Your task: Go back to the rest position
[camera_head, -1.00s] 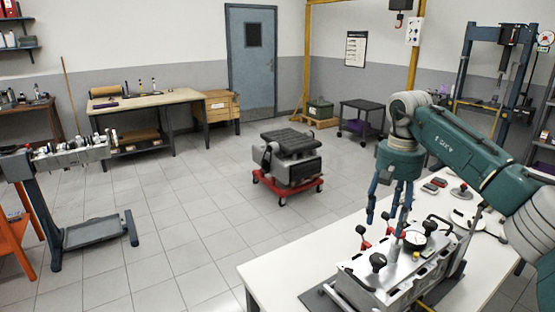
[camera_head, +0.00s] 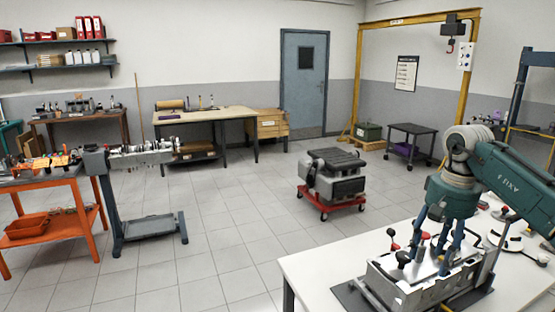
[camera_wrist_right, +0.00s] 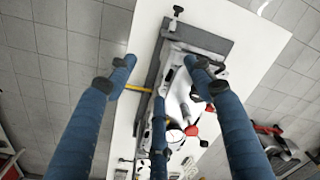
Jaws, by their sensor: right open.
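My right gripper (camera_head: 425,250), with blue fingers on a teal arm, hangs from the right of the head view over the white table (camera_head: 308,268). Its fingers are spread and nothing is between them. It is above or just behind a metal engine fixture (camera_head: 410,288) with black and red knobs; the exact gap cannot be told. In the right wrist view the open fingers (camera_wrist_right: 160,90) point down toward the fixture and the white table (camera_wrist_right: 245,45). My left gripper is not in view.
An engine block on a red wheeled dolly (camera_head: 333,185) stands on the open tiled floor. A grey stand with metal parts (camera_head: 135,158) and an orange cart (camera_head: 50,222) are at left. A yellow gantry (camera_head: 360,85), a wooden-topped bench (camera_head: 215,114) and a dark trolley (camera_head: 411,128) stand at the back.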

